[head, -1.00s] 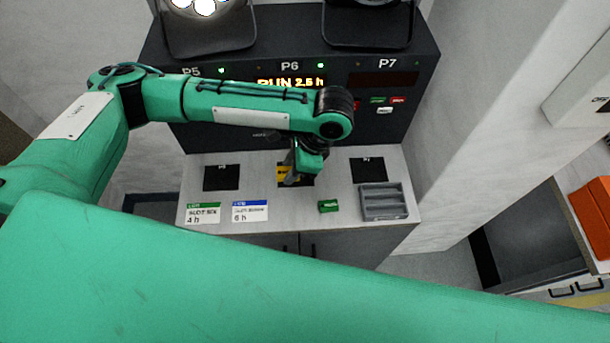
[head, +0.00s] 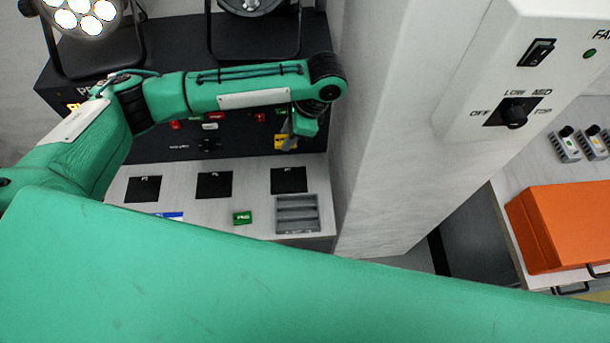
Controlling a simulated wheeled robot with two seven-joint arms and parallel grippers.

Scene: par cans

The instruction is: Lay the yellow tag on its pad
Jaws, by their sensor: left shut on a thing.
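The yellow tag (head: 279,141) is held in my left gripper (head: 288,142), which is shut on it. Gripper and tag show in front of the dark panel's lower edge, above and behind the rightmost black pad (head: 289,180). The tag looks clear of the counter. The middle black pad (head: 214,185) and the left black pad (head: 144,189) lie bare; their small labels are too small to read. The gripper's fingers partly cover the tag. My right gripper is not in view.
A green tag (head: 242,218) lies on the counter, left of a grey slotted tray (head: 297,214). A blue-edged card (head: 168,215) is partly hidden by my green body part. A white pillar (head: 385,150) stands close on the right. An orange box (head: 560,227) is farther right.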

